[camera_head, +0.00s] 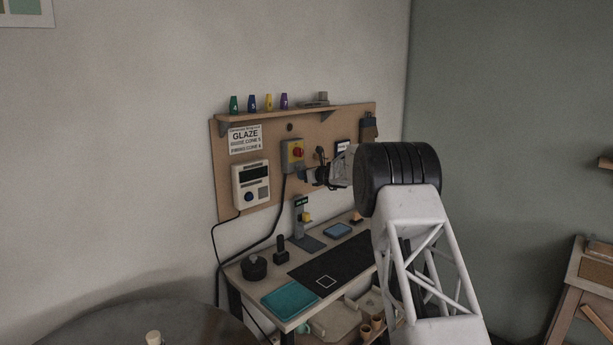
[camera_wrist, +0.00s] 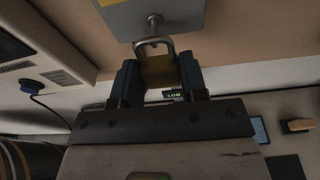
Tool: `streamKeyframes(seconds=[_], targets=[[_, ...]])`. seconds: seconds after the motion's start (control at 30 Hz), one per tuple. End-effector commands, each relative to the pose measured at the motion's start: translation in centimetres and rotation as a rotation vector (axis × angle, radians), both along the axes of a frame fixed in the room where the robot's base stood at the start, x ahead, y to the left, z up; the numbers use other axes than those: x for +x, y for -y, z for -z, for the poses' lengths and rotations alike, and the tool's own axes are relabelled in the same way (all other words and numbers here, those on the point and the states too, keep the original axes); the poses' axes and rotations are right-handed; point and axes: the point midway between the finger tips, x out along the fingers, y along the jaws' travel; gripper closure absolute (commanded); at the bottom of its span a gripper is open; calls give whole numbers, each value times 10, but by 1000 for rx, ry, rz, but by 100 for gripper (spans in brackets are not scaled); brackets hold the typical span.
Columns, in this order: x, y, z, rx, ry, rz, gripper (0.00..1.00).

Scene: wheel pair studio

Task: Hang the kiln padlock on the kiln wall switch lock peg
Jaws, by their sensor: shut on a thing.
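My gripper (camera_wrist: 158,80) is shut on the brass-coloured kiln padlock (camera_wrist: 158,68), with a dark finger on either side of its body. The padlock's metal shackle (camera_wrist: 170,46) points up toward the switch box. The lock peg (camera_wrist: 153,28) juts from the grey underside of the kiln wall switch (camera_wrist: 180,12). The peg's near end overlaps the top of the shackle; I cannot tell whether it passes through the loop. In the head view, my gripper (camera_head: 306,173) is just below the yellow-and-grey switch (camera_head: 292,154) with its red knob. The padlock is too small to make out there.
A white controller (camera_head: 251,186) hangs left of the switch on the board (camera_head: 226,190). A shelf (camera_head: 300,108) with several coloured cones is above.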

Motion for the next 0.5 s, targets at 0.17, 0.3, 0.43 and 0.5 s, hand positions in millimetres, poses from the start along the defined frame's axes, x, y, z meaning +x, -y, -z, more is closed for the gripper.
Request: streamKeyframes(seconds=[0.17,0.3,0.43,0.5], targets=[[3,-3,0,-1,1,0,85],[6,-6,0,-1,1,-1,85],[8,-8,0,-1,1,-1,85],[9,-9,0,0,1,-1,85]])
